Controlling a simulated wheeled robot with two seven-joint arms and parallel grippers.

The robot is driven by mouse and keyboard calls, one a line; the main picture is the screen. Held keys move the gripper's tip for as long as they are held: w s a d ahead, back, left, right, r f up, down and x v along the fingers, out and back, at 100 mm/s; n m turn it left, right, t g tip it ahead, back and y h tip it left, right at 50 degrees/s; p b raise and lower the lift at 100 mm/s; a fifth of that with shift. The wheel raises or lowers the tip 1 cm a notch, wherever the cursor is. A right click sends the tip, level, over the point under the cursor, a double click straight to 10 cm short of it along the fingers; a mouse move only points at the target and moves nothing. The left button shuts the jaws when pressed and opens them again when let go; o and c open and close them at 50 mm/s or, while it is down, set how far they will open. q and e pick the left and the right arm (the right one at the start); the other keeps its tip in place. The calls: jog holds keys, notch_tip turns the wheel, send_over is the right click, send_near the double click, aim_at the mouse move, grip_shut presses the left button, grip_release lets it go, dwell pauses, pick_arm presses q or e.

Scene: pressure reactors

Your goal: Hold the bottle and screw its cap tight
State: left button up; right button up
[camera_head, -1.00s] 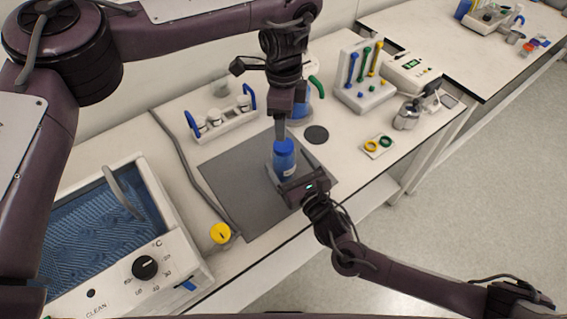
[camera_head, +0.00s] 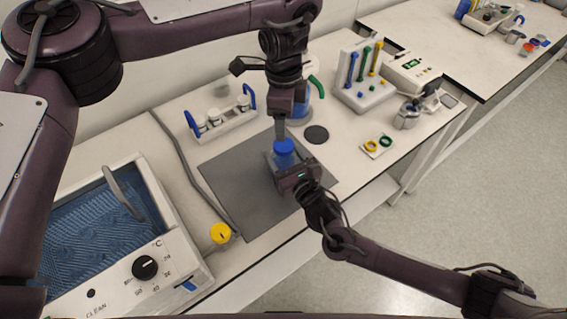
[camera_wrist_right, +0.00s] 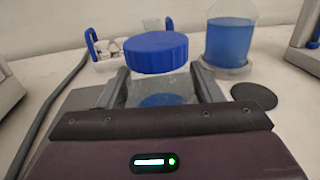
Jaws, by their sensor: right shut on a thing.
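The bottle (camera_head: 274,161) is clear glass with blue contents and stands on the grey mat (camera_head: 233,184). Its blue ribbed cap (camera_head: 284,147) sits on top; in the right wrist view the cap (camera_wrist_right: 156,53) sits above the clear glass (camera_wrist_right: 178,84). My right gripper (camera_head: 283,170) is shut on the bottle from the front, one finger on each side, hiding its lower part. My left gripper (camera_head: 280,136) points down just above the cap. Its fingers overlap in this view, so their opening and any contact with the cap are unclear. It is not visible in the right wrist view.
A rack with white-capped jars (camera_head: 216,123) and a larger bottle of blue liquid (camera_wrist_right: 230,42) stand behind. A dark disc (camera_head: 316,134) lies at right. A bath (camera_head: 160,215) and yellow knob (camera_head: 220,232) are at left. The mat's front is clear.

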aim_at(284, 144)
jog(key=c, duration=0.7)
pick_arm(q)
jog(key=shift+n, duration=0.4)
pick_arm(e)
grip_shut()
pick_arm(q)
jog(key=n, duration=0.8)
jog(key=shift+f, duration=4.05)
